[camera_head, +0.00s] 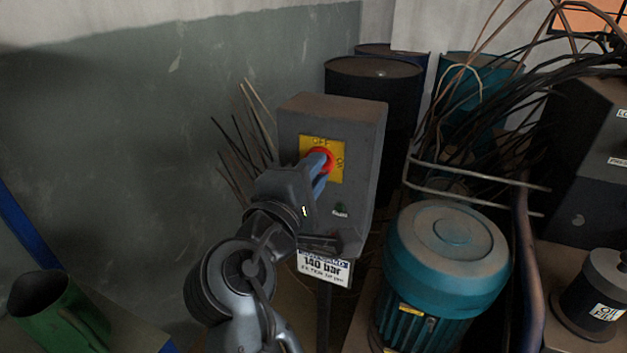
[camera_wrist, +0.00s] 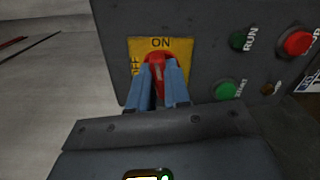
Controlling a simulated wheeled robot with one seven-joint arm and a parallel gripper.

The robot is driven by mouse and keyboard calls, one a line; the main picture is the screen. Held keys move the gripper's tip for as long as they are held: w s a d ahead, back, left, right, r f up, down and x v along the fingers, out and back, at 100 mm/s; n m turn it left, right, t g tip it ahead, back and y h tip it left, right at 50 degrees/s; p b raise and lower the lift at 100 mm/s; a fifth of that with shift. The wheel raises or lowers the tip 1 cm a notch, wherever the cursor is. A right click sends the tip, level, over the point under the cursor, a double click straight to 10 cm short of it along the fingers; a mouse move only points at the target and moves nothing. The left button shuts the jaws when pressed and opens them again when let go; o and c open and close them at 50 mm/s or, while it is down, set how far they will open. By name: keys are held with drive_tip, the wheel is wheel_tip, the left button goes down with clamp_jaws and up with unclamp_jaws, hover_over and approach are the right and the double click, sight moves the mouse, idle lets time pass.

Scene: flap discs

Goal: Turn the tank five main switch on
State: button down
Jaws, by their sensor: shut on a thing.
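The main switch is a red rotary knob (camera_head: 328,157) on a yellow plate (camera_head: 307,147) on the front of a grey switch box (camera_head: 333,107). In the head view, OFF is at the plate's top and ON at its right. My gripper (camera_head: 320,165) reaches it from the lower left, its blue fingers shut on the knob. The wrist view is turned about a quarter. There the red knob (camera_wrist: 158,59) sits between the fingers and lines up with ON above it; OFF is at the left, partly covered. The fingers hide much of the knob.
The wrist view shows a green START button (camera_wrist: 227,90), a dark green RUN lamp (camera_wrist: 238,41) and a red button (camera_wrist: 296,41) beside the plate. A teal motor (camera_head: 445,250) stands right of the box, dark drums (camera_head: 375,95) behind, and a green can (camera_head: 60,310) lower left.

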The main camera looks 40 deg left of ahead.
drive_tip(key=shift+f+m+b, duration=0.15)
drive_tip(key=shift+m+b, duration=0.4)
drive_tip(key=shift+m, duration=0.45)
drive_tip(key=c, duration=1.1)
unclamp_jaws()
drive_tip(key=shift+v, duration=3.9)
